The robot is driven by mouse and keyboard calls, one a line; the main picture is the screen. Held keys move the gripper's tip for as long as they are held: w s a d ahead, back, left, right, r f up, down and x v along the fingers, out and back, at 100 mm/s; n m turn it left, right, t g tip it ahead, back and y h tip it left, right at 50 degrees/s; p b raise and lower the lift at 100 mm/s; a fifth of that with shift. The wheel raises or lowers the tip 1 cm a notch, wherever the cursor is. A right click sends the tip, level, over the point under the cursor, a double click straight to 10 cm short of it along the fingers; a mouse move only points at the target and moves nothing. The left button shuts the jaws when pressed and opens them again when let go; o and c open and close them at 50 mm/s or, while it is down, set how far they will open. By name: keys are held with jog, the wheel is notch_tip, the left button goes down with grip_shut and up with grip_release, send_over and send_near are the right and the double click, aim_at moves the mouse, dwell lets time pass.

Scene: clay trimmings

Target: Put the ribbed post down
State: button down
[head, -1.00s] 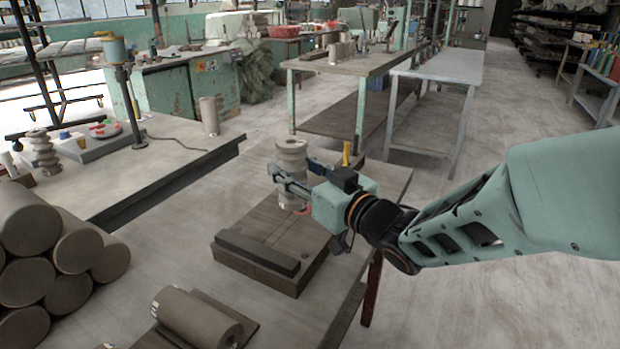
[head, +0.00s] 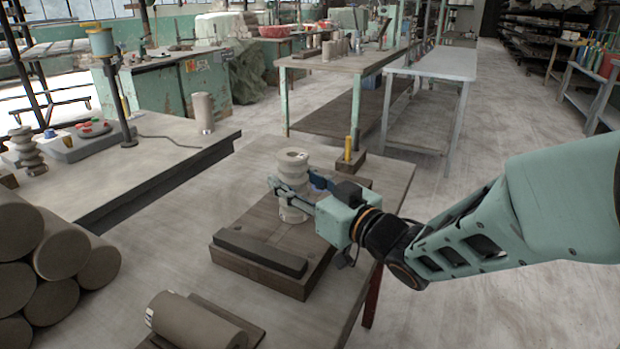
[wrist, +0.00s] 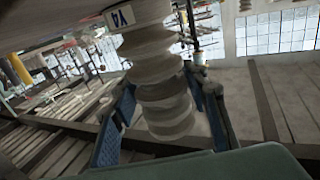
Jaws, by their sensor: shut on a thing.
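The ribbed post (head: 293,174) is a pale grey clay column with several ridges, upright over the wooden board (head: 262,246) on the near table. My gripper (head: 296,190) reaches in from the right and is shut on the post around its middle. In the wrist view the post (wrist: 158,75) stands between the two blue fingers, with a small marked label near one end. The gripper hides part of the post's lower side, and I cannot tell whether its base touches the board.
A dark bar (head: 260,252) lies along the board's front edge. A small block with a yellow-handled tool (head: 348,150) stands just behind the board. A clay cylinder (head: 195,322) lies in front, and stacked clay rolls (head: 60,247) are at left.

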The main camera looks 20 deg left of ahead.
jog(key=shift+r, duration=0.2)
jog(key=shift+f, duration=0.2)
jog(key=c, duration=1.1)
grip_release()
jog(key=shift+d, duration=0.1)
jog(key=shift+c, duration=0.2)
jog(key=shift+r, duration=0.15)
